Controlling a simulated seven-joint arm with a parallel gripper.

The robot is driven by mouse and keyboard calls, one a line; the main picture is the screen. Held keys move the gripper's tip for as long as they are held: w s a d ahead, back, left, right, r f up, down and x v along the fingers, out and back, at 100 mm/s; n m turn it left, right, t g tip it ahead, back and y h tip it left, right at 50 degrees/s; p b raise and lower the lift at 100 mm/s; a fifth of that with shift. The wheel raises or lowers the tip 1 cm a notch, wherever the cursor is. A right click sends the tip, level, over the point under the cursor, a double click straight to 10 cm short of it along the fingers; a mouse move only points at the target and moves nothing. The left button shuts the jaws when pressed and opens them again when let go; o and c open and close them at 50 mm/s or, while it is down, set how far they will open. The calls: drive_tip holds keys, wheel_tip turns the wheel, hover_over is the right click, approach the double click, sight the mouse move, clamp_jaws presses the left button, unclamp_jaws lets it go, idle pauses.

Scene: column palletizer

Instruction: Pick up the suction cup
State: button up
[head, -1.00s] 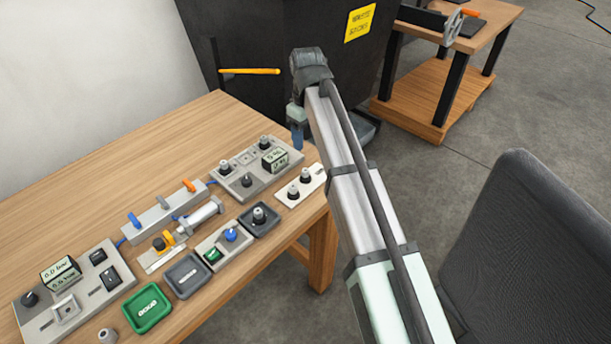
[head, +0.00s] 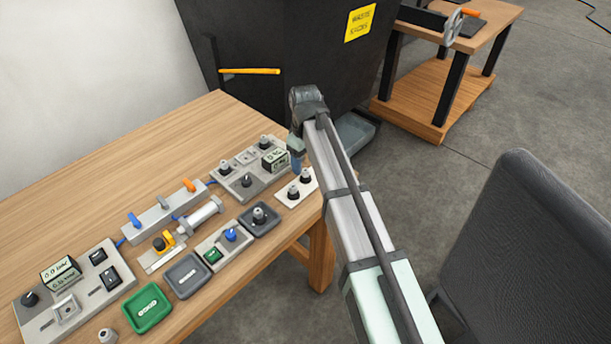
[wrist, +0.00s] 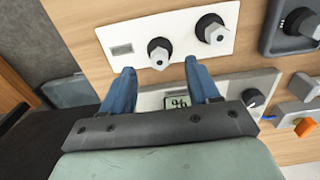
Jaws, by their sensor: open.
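Two black suction cups with pale grey hex tops stand upright on a white plate (head: 309,187) at the table's right edge. The nearer cup (head: 293,191) and the farther cup (head: 306,175) also show in the wrist view, as the right cup (wrist: 212,30) and left cup (wrist: 160,54). A similar black cup (head: 259,215) stands in a dark tray. My gripper (wrist: 160,66) is open, with blue fingers pointing toward the plate. The left cup appears just beyond the fingertips, roughly in line with the gap. Nothing is held; their height apart cannot be told.
A grey panel (head: 240,184) with knobs and a display stands beside the plate, partly under my gripper. A valve bar (head: 165,210), a cylinder (head: 200,214), a green tray (head: 149,308) and a grey tray (head: 187,275) lie leftward. The table's back left is clear.

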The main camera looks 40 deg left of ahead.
sight(304, 169)
wheel_tip(304, 169, down, 4)
drive_tip(key=shift+a+f, duration=0.1)
drive_tip(key=shift+a, duration=0.05)
drive_tip(key=c, duration=1.1)
